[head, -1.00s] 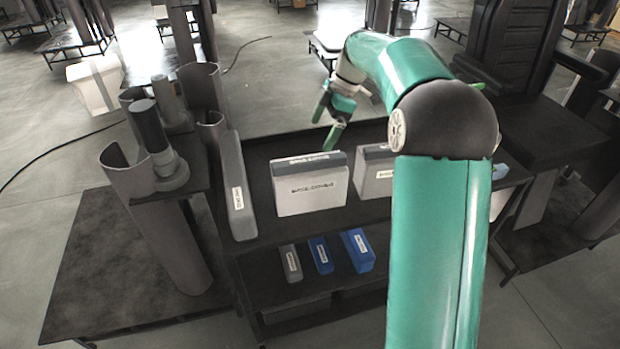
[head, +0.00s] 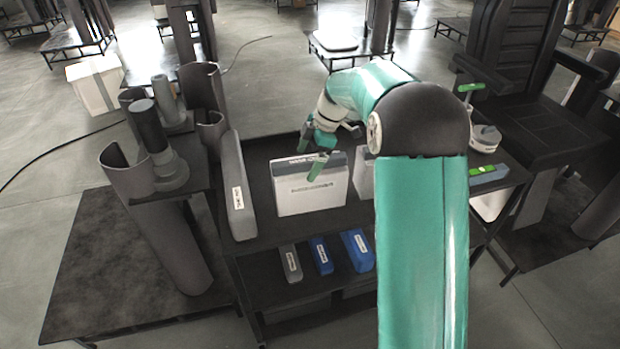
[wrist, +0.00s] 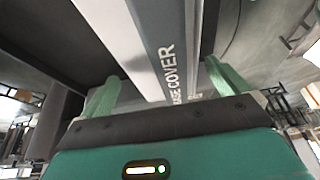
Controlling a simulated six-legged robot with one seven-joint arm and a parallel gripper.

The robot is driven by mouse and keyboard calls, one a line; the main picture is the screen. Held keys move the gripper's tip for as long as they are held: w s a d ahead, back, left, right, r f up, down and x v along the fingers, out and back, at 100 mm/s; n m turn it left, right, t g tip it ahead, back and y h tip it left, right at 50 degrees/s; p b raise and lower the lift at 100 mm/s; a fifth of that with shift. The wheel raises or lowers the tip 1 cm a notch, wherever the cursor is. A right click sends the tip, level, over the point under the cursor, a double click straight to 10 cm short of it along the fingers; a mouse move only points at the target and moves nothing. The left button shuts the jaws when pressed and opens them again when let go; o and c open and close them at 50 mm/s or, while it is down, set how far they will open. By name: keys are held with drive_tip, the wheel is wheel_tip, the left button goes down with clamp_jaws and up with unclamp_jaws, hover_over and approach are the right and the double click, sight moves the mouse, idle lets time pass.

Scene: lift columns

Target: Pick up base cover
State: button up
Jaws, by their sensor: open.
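The base cover is a white box with a dark grey top (head: 310,190), upright on the dark cart's upper shelf in the head view. In the wrist view its top, lettered "BASE COVER" (wrist: 165,62), runs between the two green fingers. My gripper (head: 312,155) is open at the top of this box, with one finger showing in front of its upper face. The wrist view shows the fingers (wrist: 165,85) on either side of the box, with gaps to it. Whether either finger touches it is hard to tell.
A tall grey box (head: 236,185) stands left on the same shelf. Another white box (head: 363,175) stands close on the right, partly behind my arm. Small grey and blue boxes (head: 321,255) sit on the lower shelf. A stand with curved grey panels (head: 155,165) is at left.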

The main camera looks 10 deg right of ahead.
drive_tip(key=shift+f, duration=0.25)
idle(0.3)
drive_tip(key=c, duration=1.5)
